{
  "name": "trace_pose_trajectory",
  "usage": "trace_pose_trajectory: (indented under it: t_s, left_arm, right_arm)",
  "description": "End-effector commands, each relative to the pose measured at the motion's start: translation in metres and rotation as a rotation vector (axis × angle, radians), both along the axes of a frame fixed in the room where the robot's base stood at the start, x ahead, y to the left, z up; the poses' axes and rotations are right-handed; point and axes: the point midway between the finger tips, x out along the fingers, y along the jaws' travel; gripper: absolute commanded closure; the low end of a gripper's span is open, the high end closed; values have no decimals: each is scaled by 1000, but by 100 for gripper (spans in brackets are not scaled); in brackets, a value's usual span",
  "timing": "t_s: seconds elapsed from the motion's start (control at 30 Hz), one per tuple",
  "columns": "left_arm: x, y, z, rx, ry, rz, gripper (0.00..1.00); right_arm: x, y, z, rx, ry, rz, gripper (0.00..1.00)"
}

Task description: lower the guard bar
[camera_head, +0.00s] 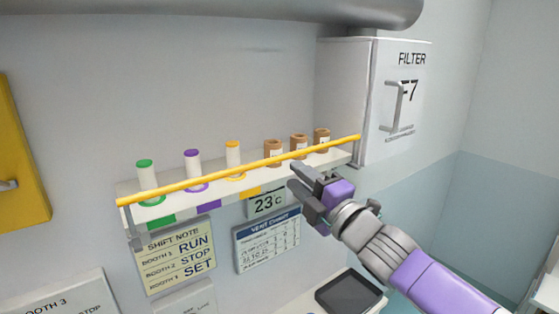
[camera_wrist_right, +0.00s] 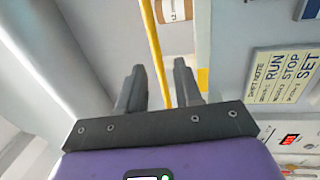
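The guard bar (camera_head: 215,180) is a thin yellow rod running along the front of the wall shelf (camera_head: 130,188), slanting up to the right. Its left end is at the shelf's left bracket and its right end is near the filter cabinet. My right gripper (camera_head: 294,177) is just below the bar, right of its middle. In the right wrist view the gripper (camera_wrist_right: 159,66) has its two fingers apart. The guard bar (camera_wrist_right: 152,42) passes between them in the picture, with gaps on both sides. I cannot tell how deep it lies. My left gripper is not in view.
Green, purple and orange spools (camera_head: 192,164) and several brown rolls (camera_head: 299,146) stand on the shelf behind the bar. A grey filter cabinet (camera_head: 345,80) is at the right. Signs (camera_head: 180,255) and a 23°C display (camera_head: 266,203) hang below. A dark tray (camera_head: 348,292) lies lower down.

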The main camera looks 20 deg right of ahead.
Motion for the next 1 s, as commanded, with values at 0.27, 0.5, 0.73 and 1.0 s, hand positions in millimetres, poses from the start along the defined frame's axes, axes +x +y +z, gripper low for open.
trace_pose_trajectory:
  t_s: [0.27, 0.5, 0.73, 1.0]
  left_arm:
    - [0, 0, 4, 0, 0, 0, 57]
    - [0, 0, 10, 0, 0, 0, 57]
    - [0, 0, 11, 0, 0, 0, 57]
    - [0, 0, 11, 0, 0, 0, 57]
  right_arm:
    - [28, 10, 12, -12, -14, -3, 66]
    - [57, 20, 19, -9, -14, -4, 66]
    - [66, 23, 20, -8, -14, -5, 66]
    - [66, 23, 19, -7, -13, -4, 78]
